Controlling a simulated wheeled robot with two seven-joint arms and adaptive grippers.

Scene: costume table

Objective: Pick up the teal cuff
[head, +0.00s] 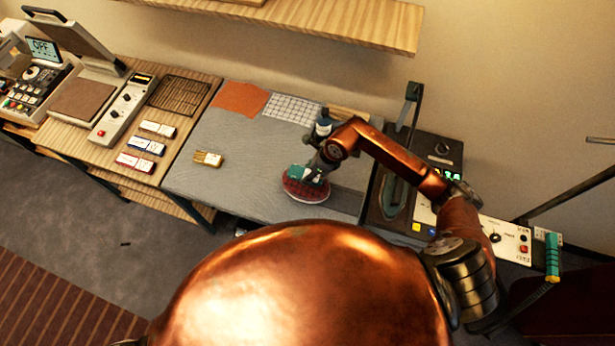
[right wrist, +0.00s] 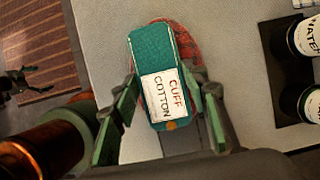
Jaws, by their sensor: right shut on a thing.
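The teal cuff (right wrist: 150,50) has a white label reading "CUFF COTTON". It lies over a red plaid oval pad (right wrist: 193,52). In the head view the cuff (head: 298,172) shows as a small teal patch on the pad (head: 305,190), partly covered by my right gripper (head: 314,172). In the right wrist view the green fingers of my right gripper (right wrist: 163,98) are on either side of the cuff's label end, shut on it. I cannot tell whether the cuff is clear of the pad. A small dark claw-like shape at the wrist view's left edge may be my left gripper (right wrist: 22,80).
The grey mat (head: 235,135) has free room left of the pad. A tan labelled piece (head: 208,159) lies there, with an orange cloth (head: 240,98) and a checked cloth (head: 291,109) behind. Dark bottles labelled "WATER" (right wrist: 308,37) stand nearby. A lever machine (head: 395,200) is at right.

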